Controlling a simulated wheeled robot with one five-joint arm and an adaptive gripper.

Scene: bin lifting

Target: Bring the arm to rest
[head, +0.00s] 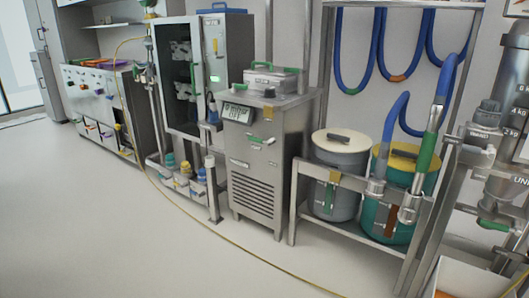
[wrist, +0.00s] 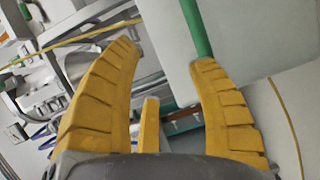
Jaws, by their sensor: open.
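My gripper (wrist: 165,54) shows in the wrist view with two ribbed yellow fingers. They are spread apart, with nothing clasped between them. A shorter yellow piece stands between them near the palm. Beyond the fingertips are a pale grey panel (wrist: 255,40) and a green bar (wrist: 194,28); the right fingertip overlaps the bar's lower end in the picture, and I cannot tell whether they touch. My arm and gripper do not show in the head view.
In the head view, a metal rack holds a grey bin (head: 338,180) and a teal bin (head: 402,215) under blue hoses (head: 377,50). A steel cabinet unit (head: 262,155) stands left of it. A yellow line (head: 190,212) crosses the open floor (head: 120,240).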

